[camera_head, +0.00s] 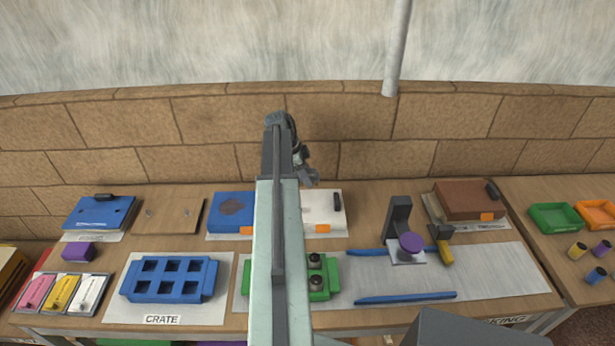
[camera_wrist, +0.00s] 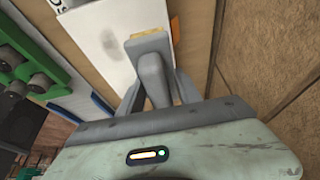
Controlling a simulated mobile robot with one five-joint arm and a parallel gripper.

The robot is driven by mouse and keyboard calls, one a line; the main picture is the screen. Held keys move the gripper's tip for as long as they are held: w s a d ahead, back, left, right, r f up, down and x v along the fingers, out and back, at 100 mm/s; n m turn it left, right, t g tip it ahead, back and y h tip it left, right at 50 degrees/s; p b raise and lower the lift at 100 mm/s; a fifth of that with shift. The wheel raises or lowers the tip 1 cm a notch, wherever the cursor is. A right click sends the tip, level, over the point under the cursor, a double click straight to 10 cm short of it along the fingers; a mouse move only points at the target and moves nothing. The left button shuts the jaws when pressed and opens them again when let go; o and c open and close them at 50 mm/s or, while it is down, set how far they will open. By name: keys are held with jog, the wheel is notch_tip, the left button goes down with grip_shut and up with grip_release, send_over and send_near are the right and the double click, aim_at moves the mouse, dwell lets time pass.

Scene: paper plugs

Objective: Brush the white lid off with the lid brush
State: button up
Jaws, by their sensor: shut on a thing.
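The white lid (camera_head: 324,206) lies on the bench near the wall, partly hidden behind my arm in the head view. It has a black handle at its right and an orange tab at its front edge. In the wrist view the white lid (camera_wrist: 108,38) shows a grey smudge on its surface. My gripper (camera_head: 306,176) is just above the back of the lid. In the wrist view my gripper (camera_wrist: 155,85) is shut on a grey piece, which looks like the lid brush (camera_wrist: 148,43). Whether the brush touches the lid I cannot tell.
A blue lid (camera_head: 232,203) with a dark stain lies left of my arm. A green block (camera_head: 322,283) with dark plugs sits in front. A blue crate (camera_head: 170,279) stands at left, a grey stand with a purple knob (camera_head: 411,242) at right. The brick wall is close behind.

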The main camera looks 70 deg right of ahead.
aim_at(307, 169)
notch_tip(307, 169, up, 3)
jog(key=p, duration=0.3)
jog(key=shift+r, duration=0.1)
jog(key=shift+s, duration=0.15)
